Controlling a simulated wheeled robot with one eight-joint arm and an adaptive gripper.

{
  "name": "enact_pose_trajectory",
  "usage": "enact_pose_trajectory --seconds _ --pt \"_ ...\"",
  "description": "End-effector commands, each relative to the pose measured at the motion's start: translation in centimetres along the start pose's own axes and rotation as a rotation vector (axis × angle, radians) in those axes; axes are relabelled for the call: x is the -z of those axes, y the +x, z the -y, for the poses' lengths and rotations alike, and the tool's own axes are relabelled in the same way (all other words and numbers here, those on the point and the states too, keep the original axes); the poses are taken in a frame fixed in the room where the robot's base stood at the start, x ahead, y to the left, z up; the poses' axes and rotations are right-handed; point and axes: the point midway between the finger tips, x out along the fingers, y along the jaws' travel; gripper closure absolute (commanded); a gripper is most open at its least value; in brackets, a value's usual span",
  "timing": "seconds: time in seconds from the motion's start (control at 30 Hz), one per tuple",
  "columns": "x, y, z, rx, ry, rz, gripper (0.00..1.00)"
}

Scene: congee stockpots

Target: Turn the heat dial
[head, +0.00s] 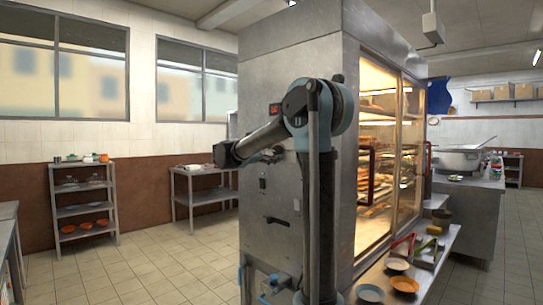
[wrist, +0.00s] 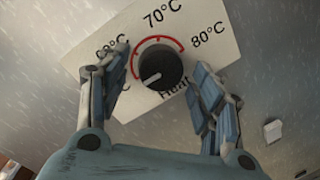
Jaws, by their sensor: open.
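The heat dial (wrist: 160,66) is a round black knob on a white plate (wrist: 205,22) in the wrist view. A red arc runs around its upper side, with 70°C and 80°C readable. The 60°C label is partly covered by my left finger, and the word "Heat" below is partly covered too. The dial's white mark points to the lower left. My gripper (wrist: 162,72) is open, with one finger on each side of the dial. I cannot tell whether either finger touches it. In the head view my gripper (head: 262,155) is at the metal cabinet's side, and the dial is hidden.
The tall metal cabinet (head: 285,60) has lit glass doors on its right. A low shelf (head: 440,262) with bowls stands at its front. A small white block (wrist: 272,131) sits on the panel right of the dial. A metal table (head: 203,172) stands left; tiled floor there is clear.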

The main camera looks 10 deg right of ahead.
Motion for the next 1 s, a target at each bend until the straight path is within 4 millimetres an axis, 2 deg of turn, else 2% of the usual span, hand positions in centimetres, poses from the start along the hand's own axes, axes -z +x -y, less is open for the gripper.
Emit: enact_pose_trajectory --seconds 0.13,0.17,0.33,0.67,1.0 --pt "0.01 -0.02 -0.01 0.000 0.000 0.000 0.40" --pt "0.01 -0.02 -0.01 0.000 0.000 0.000 0.45" --pt "0.01 -0.03 0.00 0.000 0.000 0.000 0.83" --pt "0.00 -0.03 0.01 0.002 0.018 -0.002 0.85" --pt "-0.07 -0.03 -0.06 0.020 0.199 -0.019 0.85"
